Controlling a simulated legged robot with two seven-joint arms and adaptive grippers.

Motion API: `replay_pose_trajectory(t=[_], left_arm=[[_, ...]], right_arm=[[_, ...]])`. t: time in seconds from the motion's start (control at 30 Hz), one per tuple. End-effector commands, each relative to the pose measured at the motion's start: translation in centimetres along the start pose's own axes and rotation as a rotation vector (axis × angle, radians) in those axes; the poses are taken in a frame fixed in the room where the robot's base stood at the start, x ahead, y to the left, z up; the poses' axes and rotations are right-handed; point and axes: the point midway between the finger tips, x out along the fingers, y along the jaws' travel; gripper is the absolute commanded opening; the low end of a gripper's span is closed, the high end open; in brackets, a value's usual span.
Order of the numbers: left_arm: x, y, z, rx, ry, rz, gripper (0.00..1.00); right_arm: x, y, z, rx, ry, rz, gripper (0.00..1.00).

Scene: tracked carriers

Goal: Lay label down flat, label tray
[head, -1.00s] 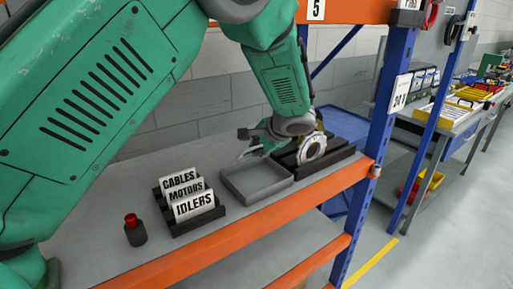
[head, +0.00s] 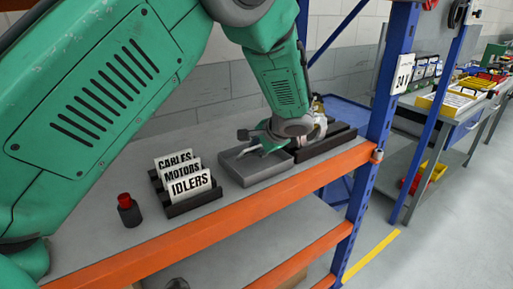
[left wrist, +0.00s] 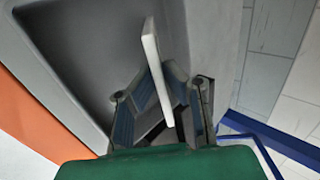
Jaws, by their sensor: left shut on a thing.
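My left gripper (head: 264,146) is at the grey label tray (head: 262,173) on the shelf, with its fingers low over the tray's back part. In the left wrist view the gripper (left wrist: 160,84) is shut on a thin white label (left wrist: 151,45), seen nearly edge-on and standing up between the fingers. The tray (left wrist: 62,88) lies beneath and beside it there. I cannot tell whether the label touches the tray floor. The label's printed face is hidden. My right gripper is not in view.
Left of the tray a black rack (head: 192,205) holds white cards reading CABLES, MOTORS and IDLERS. A dark bottle with a red cap (head: 129,211) stands farther left. A black holder (head: 325,142) is right of the tray. The orange beam (head: 215,226) edges the shelf; a blue upright (head: 384,95) stands at right.

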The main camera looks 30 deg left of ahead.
Motion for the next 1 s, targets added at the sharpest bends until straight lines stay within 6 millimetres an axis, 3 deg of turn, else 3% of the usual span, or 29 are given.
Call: replay_pose_trajectory(t=[0.1, 0.17, 0.2, 0.6, 1.0], left_arm=[[0.1, -0.1, 0.1, 0.000, -0.001, 0.001, 0.00], [0.1, -0.1, 0.1, -0.001, -0.001, 0.002, 0.24], [0.2, -0.1, 0.1, -0.001, -0.001, 0.002, 0.31], [-0.6, -0.1, 0.0, -0.001, 0.001, 0.000, 0.31], [-8.2, -0.3, 0.0, -0.001, 0.003, 0.000, 0.31]], right_arm=[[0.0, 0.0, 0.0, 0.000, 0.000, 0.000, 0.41], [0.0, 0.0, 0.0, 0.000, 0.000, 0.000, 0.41], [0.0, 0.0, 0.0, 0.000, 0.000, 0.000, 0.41], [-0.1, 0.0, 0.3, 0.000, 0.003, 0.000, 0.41], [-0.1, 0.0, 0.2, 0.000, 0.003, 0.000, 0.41]])
